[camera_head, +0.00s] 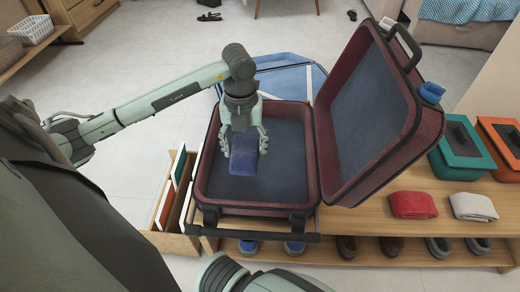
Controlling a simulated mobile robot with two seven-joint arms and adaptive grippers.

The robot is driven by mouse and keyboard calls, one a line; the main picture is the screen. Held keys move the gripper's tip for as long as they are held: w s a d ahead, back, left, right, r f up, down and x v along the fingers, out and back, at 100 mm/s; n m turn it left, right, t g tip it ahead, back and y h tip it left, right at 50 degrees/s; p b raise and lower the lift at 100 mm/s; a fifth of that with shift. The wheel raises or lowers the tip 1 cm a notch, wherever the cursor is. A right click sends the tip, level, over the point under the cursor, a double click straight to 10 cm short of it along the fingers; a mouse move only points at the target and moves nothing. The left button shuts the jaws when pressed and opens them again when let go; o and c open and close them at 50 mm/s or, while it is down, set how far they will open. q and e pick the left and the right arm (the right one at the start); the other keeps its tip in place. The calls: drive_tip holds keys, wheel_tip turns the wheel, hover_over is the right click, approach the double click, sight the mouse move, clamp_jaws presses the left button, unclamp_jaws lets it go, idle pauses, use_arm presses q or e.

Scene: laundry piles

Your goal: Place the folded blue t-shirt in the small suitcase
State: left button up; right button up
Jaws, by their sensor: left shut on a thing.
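The small suitcase (202,186) is dark red with a dark blue lining and lies open on the bench. Its lid (375,112) stands tilted up on the right. The folded blue t-shirt (244,163) is a small dark blue bundle within the outline of the suitcase's base. My left gripper (244,146) points down over the base, shut on the t-shirt at its far end. I cannot tell whether the t-shirt touches the suitcase floor. Part of my right arm shows at the bottom, but its gripper is out of view.
The wooden bench (345,222) holds a folded red cloth (412,205), a folded white cloth (474,206), a green box (462,150) and an orange box (503,146) at right. Shoes sit on its lower shelf. A wooden file box (172,205) stands left of the suitcase.

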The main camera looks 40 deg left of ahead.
use_arm(q)
drive_tip(key=w+f, duration=0.1)
drive_tip(key=w, duration=0.1)
drive_tip(key=w+f, duration=0.1)
drive_tip(key=w, duration=0.1)
drive_tip(key=w+f, duration=0.2)
drive_tip(key=w, duration=0.1)
drive_tip(key=shift+a+f, duration=0.1)
drive_tip(key=shift+a, duration=0.25)
drive_tip(key=shift+w+a+f+b, duration=0.1)
drive_tip(key=shift+w+f+b, duration=0.2)
drive_tip(key=shift+w+f, duration=0.1)
wheel_tip(320, 180, down, 4)
drive_tip(key=shift+r, duration=0.1)
use_arm(e)
drive_tip(key=w+a+r+t+y, duration=0.1)
drive_tip(key=w+a+t, duration=0.1)
drive_tip(key=w+a, duration=0.1)
drive_tip(key=shift+w+a+r+n+t, duration=0.25)
drive_tip(key=shift+w+r+n+t, duration=0.05)
drive_tip(key=shift+w, duration=0.6)
drive_tip(key=shift+w+a, duration=0.2)
drive_tip(key=shift+a, duration=0.05)
use_arm(q)
drive_tip(key=o, duration=1.2)
drive_tip(key=shift+o, duration=0.2)
use_arm(e)
drive_tip(key=shift+r, duration=0.1)
